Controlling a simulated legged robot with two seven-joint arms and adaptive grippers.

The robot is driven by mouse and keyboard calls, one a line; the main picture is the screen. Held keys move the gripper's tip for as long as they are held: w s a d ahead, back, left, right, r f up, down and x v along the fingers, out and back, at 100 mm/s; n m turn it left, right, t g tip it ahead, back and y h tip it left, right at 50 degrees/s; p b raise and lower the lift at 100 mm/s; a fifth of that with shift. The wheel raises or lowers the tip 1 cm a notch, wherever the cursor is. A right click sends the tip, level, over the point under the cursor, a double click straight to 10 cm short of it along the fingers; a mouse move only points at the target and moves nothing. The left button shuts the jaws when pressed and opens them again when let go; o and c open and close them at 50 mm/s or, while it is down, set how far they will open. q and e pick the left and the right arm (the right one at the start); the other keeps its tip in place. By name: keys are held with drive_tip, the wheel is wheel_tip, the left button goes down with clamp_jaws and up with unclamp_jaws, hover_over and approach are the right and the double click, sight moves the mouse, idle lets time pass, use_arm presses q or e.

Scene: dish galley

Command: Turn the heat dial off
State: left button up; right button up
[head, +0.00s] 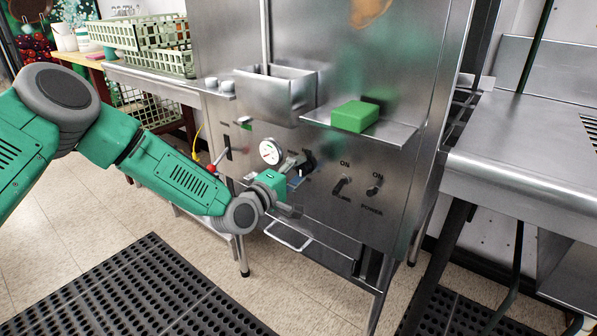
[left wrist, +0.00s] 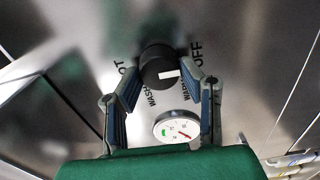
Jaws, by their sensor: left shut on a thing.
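The heat dial (left wrist: 153,62) is a round black knob on the steel front panel. A white mark shows on the lower right of its face in the left wrist view. The letters "OFF" are to its upper right, with other partly readable labels to the left and lower right. In the head view the dial (head: 308,158) is partly hidden by my gripper. My left gripper (head: 298,169) reaches it from the front left. In the left wrist view its two fingers (left wrist: 166,76) are on either side of the dial, shut on it. My right gripper is out of view.
A white gauge (head: 270,151) is beside the dial, and a red-tipped lever (head: 211,168) is farther left. A shelf (head: 400,137) with a green block (head: 354,116) juts out above.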

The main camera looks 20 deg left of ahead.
use_arm(q)
drive_tip(key=shift+s+f, duration=0.2)
drive_tip(key=shift+f, duration=0.25)
drive_tip(key=o, duration=1.1)
drive_tip(key=shift+w+a+r, duration=0.1)
drive_tip(key=shift+w+r, duration=0.05)
drive_tip(key=shift+r, duration=0.1)
drive_tip(key=shift+v, duration=6.05)
